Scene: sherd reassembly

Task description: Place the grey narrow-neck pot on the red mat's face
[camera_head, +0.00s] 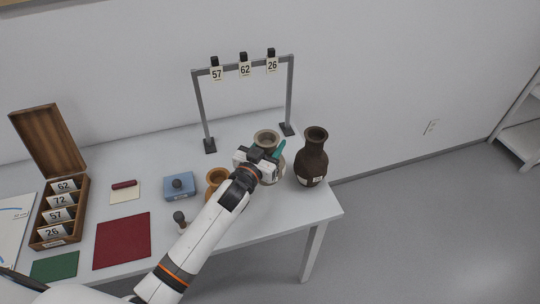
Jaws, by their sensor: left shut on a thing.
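The grey narrow-neck pot (266,137) stands towards the back right of the white table, below the metal frame. Its rim and neck show, and part of its body shows to the right of my gripper. My left gripper (268,151) is at the pot's neck with its teal fingers on either side, shut on it. The wrist hides much of the pot's front, and I cannot tell whether its base touches the table. The red mat (122,240) lies flat and bare at the front left of the table. My right gripper is not in view.
A dark brown vase (313,158) stands close right of the pot. An orange pot (215,178) is partly behind my arm. A blue box (180,187), a small stamp-like tool (180,220), a wooden card box (60,212) and a green mat (55,266) surround the red mat.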

